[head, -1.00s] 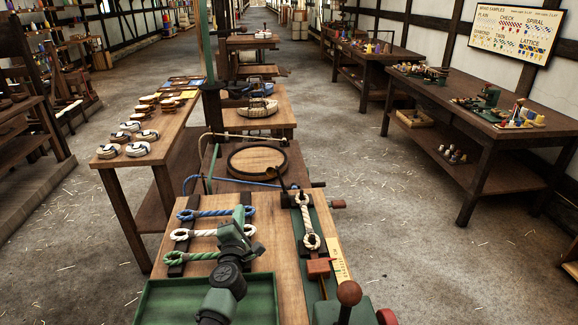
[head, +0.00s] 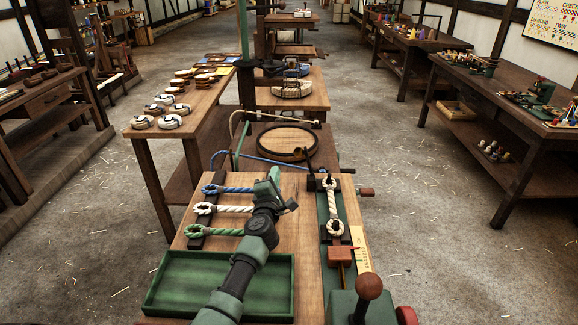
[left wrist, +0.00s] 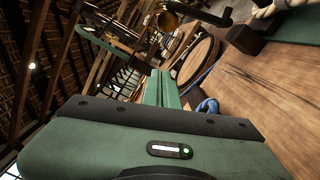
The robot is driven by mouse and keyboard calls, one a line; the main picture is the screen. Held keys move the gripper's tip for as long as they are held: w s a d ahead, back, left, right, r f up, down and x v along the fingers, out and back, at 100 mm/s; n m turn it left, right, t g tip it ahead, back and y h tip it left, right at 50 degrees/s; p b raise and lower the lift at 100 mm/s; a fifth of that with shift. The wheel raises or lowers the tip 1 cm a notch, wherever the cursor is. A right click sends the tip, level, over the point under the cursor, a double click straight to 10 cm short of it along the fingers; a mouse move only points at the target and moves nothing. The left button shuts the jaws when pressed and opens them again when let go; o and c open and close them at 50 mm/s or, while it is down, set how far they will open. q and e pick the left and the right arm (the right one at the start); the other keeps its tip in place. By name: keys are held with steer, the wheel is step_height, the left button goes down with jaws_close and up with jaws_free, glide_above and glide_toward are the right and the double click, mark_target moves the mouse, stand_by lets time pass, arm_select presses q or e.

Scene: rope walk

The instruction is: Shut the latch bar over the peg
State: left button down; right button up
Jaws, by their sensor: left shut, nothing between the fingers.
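A dark latch bar (head: 308,158) with a knobbed end stands up, tilted, at the far end of the green plate on the bench's right side. It also seems to show in the left wrist view (left wrist: 205,17). A white rope (head: 333,205) with an eye at each end lies along the plate. Its far eye is around the peg (head: 329,182) beside the bar; its near eye is around a post above a red-brown block (head: 341,255). My left gripper (head: 275,178) is shut and empty, above the bench, left of the bar and apart from it. My right gripper is out of view.
Blue, white and green looped ropes (head: 222,209) lie on a dark rack left of my gripper. An empty green tray (head: 165,286) is in front. A round wooden disc (head: 286,139) lies behind. A ball-topped lever (head: 369,287) stands at the near right.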

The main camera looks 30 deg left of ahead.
arm_select(q)
steer(key=w+d+r+b, duration=0.1)
steer(key=w+b, duration=0.2)
steer(key=w, duration=0.3)
steer(key=shift+w+d+r, duration=0.15)
steer(key=shift+w+r, duration=0.1)
steer(key=shift+w, duration=0.1)
